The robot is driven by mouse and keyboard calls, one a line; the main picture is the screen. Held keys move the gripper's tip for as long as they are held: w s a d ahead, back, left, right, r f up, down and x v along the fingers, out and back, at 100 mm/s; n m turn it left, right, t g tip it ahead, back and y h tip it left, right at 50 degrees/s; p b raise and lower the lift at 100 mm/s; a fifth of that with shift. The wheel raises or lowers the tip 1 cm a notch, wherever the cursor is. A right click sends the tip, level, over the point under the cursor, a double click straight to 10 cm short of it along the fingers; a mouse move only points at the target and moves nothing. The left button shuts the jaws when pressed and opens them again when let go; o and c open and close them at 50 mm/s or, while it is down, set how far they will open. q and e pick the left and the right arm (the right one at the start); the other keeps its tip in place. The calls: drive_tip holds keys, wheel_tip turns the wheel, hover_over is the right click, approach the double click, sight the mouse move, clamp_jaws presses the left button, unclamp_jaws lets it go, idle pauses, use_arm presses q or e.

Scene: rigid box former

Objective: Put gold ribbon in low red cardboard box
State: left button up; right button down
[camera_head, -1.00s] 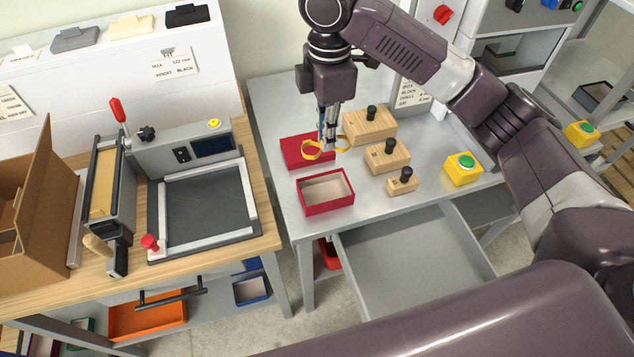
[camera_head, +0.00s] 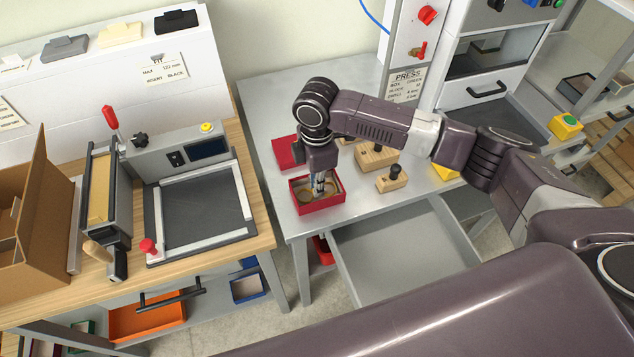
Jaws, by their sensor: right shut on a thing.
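The low red cardboard box (camera_head: 318,204) stands open on the grey table, its light inside showing. My right gripper (camera_head: 319,193) points down into the box, its fingertips inside the walls. It is shut on the gold ribbon (camera_head: 331,187), a looped band that shows only in part around the fingers inside the box. I cannot tell whether the ribbon touches the box floor. My left gripper is not in view.
A flat red lid (camera_head: 286,152) lies behind the box. Wooden blocks with black knobs (camera_head: 391,180) stand to the right, partly behind my arm. An open grey drawer (camera_head: 400,255) juts out in front. A frame sealer (camera_head: 200,205) stands on the left bench.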

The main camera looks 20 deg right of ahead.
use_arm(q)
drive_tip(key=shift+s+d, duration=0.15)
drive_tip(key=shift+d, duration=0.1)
use_arm(e)
drive_tip(key=c, duration=2.1)
unclamp_jaws()
drive_tip(key=shift+f, duration=0.1)
use_arm(q)
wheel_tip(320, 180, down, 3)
drive_tip(key=b, duration=0.2)
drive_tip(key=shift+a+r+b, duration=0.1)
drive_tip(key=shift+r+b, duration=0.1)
drive_tip(key=shift+b, duration=0.1)
use_arm(e)
wheel_tip(320, 180, up, 12)
drive_tip(key=shift+r, duration=0.2)
